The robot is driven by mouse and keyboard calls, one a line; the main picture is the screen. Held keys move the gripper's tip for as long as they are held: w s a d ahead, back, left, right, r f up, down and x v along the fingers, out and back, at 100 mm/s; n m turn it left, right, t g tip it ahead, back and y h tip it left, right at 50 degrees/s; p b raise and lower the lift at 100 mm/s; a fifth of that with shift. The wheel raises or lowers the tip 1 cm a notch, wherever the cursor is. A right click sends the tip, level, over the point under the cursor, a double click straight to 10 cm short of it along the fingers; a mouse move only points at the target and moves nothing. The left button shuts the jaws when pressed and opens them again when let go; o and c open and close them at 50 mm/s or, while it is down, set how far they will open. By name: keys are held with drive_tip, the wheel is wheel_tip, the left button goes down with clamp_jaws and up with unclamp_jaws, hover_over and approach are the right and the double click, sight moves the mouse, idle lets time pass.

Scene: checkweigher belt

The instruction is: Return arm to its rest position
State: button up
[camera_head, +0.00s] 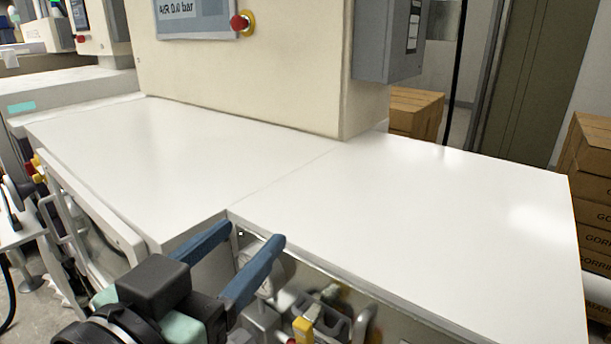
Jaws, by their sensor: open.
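My gripper (240,258) shows at the bottom, left of the middle, with two blue fingers spread apart. Nothing is between the fingers. The fingers appear in front of the near edge of the white worktop (420,210), by the seam where its two sections meet. Whether they touch the edge I cannot tell. The rest of my arm is mostly out of view below.
The white worktop is bare. A cream machine housing (270,70) with a red emergency button (239,22) stands at its back. Valves and fittings (320,310) sit below the near edge. Cardboard boxes (591,200) are stacked at the right, with another box (415,112) behind.

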wheel_tip(320, 180, up, 9)
drive_tip(key=w+d+n+t+y, duration=0.2)
drive_tip(key=w+d+t, duration=0.1)
drive_tip(key=t, duration=0.2)
drive_tip(key=s+d+r+n+t+y, duration=0.1)
drive_tip(key=s+d+r+t, duration=0.1)
drive_tip(key=r, duration=0.4)
drive_tip(key=s+d+r+n+t+y, duration=0.1)
drive_tip(key=s+d+r+t+y, duration=0.1)
drive_tip(key=s+r+t, duration=0.2)
wheel_tip(320, 180, up, 4)
drive_tip(key=shift+s+f+t, duration=0.25)
drive_tip(key=shift+s+t, duration=0.05)
drive_tip(key=shift+s, duration=0.3)
drive_tip(key=shift+f, duration=0.1)
